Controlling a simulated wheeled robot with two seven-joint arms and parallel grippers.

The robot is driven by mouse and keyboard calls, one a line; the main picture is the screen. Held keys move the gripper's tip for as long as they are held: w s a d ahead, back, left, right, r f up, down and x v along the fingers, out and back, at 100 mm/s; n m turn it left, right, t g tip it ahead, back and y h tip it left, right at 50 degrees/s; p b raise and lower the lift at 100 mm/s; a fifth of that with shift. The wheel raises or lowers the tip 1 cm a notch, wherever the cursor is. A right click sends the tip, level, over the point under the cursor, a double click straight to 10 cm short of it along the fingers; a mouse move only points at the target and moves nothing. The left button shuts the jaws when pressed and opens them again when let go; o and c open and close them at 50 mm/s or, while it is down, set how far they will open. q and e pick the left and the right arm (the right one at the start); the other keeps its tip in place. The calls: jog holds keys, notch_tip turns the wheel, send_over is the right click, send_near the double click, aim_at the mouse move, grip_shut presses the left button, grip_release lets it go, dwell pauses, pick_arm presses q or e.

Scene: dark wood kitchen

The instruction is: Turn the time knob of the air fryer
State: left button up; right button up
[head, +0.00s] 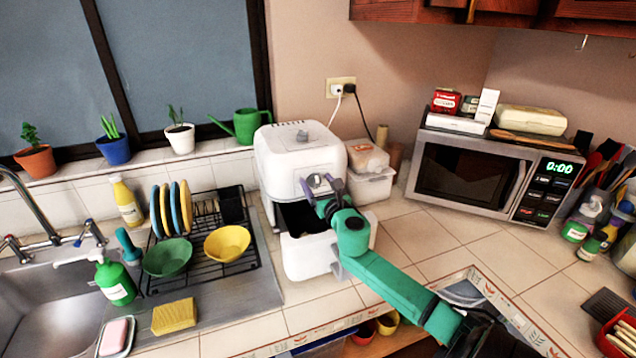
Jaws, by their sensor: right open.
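The white air fryer (290,150) stands on the tiled counter, between the dish rack and the microwave. Its basket (308,258) sits out in front, with a dark opening at the top. A round grey knob (316,180) shows on the upper front of the body. Any markings on it are too small to read. My right gripper (320,184) is open at this knob, with one finger on each side of it. I cannot tell whether the fingers touch it. My green right arm reaches in from the lower right and hides part of the front. My left gripper is not in view.
A dish rack (237,259) with plates and bowls stands close on the left, beside the sink (50,300). The microwave (480,175) is farther right. Bare tiles lie between fryer and microwave.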

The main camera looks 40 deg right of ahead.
jog(key=shift+d+f, duration=0.1)
grip_shut()
jog(key=m, duration=0.4)
jog(key=shift+d+b, duration=0.15)
jog(key=shift+b, duration=0.15)
jog(key=m, duration=0.5)
jog(key=shift+d+f, duration=0.15)
dwell(0.3)
